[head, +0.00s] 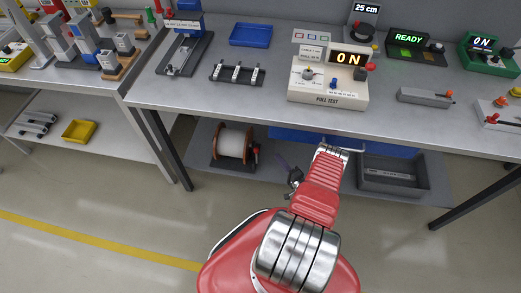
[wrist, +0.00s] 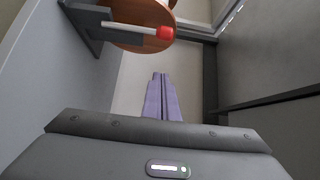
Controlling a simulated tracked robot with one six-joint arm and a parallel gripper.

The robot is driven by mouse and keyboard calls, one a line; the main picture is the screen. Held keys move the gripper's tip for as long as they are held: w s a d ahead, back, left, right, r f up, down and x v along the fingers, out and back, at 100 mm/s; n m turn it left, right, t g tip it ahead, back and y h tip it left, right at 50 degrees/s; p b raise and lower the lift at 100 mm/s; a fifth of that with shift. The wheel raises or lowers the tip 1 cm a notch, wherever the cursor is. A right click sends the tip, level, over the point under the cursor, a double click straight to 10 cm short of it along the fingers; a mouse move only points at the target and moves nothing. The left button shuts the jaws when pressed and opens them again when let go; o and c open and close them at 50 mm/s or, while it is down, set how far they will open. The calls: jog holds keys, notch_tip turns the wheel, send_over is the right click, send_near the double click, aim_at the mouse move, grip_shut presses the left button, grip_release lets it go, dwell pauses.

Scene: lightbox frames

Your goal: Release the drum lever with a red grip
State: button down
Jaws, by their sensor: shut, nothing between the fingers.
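The drum (head: 234,141), a pale-wound spool with wooden flanges, stands in a dark stand on the lower shelf under the bench. In the wrist view, part of its wooden flange (wrist: 138,40) shows at the top. The lever's red grip (wrist: 165,32) sits at the end of a light rod crossing in front of the flange, upper middle of the wrist view. My gripper (wrist: 161,75) has its purple fingers together, with nothing between them. The fingertips appear below the red grip in that picture, apart from it. In the head view, my gripper (head: 281,158) is right of the drum.
A blue bin (head: 300,137) and a grey tray (head: 393,176) are on the same shelf, to the right. The benchtop (head: 200,90) above carries a pull-test box (head: 328,92) and other devices. Table legs (head: 165,150) stand to the left.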

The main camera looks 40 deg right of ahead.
jog(key=shift+w, duration=0.15)
jog(key=w+a, duration=0.2)
jog(key=w, duration=0.6)
jog(key=shift+w+a, duration=0.25)
jog(key=shift+w, duration=0.1)
dwell(0.6)
jog(key=s+a+f, duration=0.1)
jog(key=s+a, duration=0.3)
jog(key=a, duration=0.1)
jog(key=shift+f, duration=0.25)
dwell(0.8)
jog(key=shift+s+a, duration=0.1)
jog(key=shift+a, duration=0.05)
dwell(0.3)
